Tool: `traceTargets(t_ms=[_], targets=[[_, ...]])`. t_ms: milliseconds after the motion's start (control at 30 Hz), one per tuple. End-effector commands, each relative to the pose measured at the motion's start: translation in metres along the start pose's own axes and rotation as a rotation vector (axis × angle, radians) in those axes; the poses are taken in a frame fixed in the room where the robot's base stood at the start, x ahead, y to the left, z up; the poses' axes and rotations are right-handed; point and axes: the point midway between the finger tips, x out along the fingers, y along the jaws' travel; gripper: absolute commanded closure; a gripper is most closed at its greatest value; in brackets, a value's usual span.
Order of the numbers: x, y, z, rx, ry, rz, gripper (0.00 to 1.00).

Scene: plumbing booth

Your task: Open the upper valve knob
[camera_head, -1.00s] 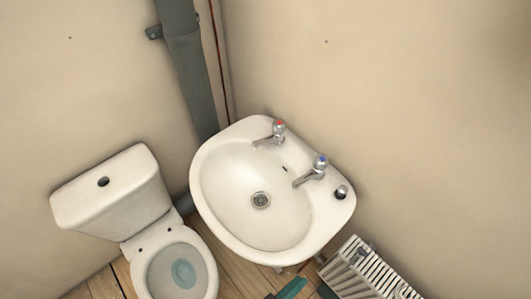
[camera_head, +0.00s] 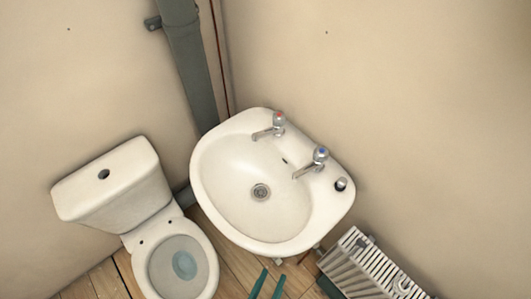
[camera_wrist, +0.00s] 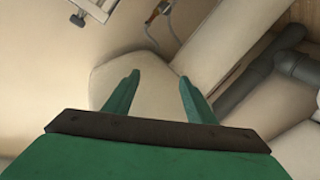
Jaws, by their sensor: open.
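My gripper (camera_head: 267,285) shows at the bottom edge of the head view as two green fingers, below the front rim of the white basin (camera_head: 215,222). In the wrist view my gripper (camera_wrist: 158,80) is open with nothing between its fingers. A small orange-red fitting, possibly a valve knob (camera_wrist: 158,9), is at the top of the wrist view, beyond the fingertips and apart from them. A thin hose (camera_wrist: 151,38) runs down from near it. I cannot tell whether it is the upper knob. The basin hides the space beneath it in the head view.
The basin has a red-marked tap (camera_head: 279,122) and a blue-marked tap (camera_head: 320,157). A white radiator (camera_head: 372,262) stands right of my gripper, close to it. A toilet (camera_head: 112,180) is on the left. Grey pipes (camera_wrist: 262,75) run at the right of the wrist view.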

Motion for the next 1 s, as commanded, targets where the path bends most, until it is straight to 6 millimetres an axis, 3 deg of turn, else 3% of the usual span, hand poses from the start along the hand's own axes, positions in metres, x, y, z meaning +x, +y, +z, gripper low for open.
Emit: traceTargets(t_ms=[200, 500, 700, 1000], targets=[[-0.036, 0.043, -0.074, 0.195, 0.031, -0.178, 0.49], [-0.062, 0.101, -0.172, 0.397, 0.019, -0.386, 0.49], [-0.067, 0.115, -0.2, 0.448, 0.008, -0.436, 0.49], [-0.067, 0.116, -0.201, 0.453, 0.007, -0.438, 0.52]])
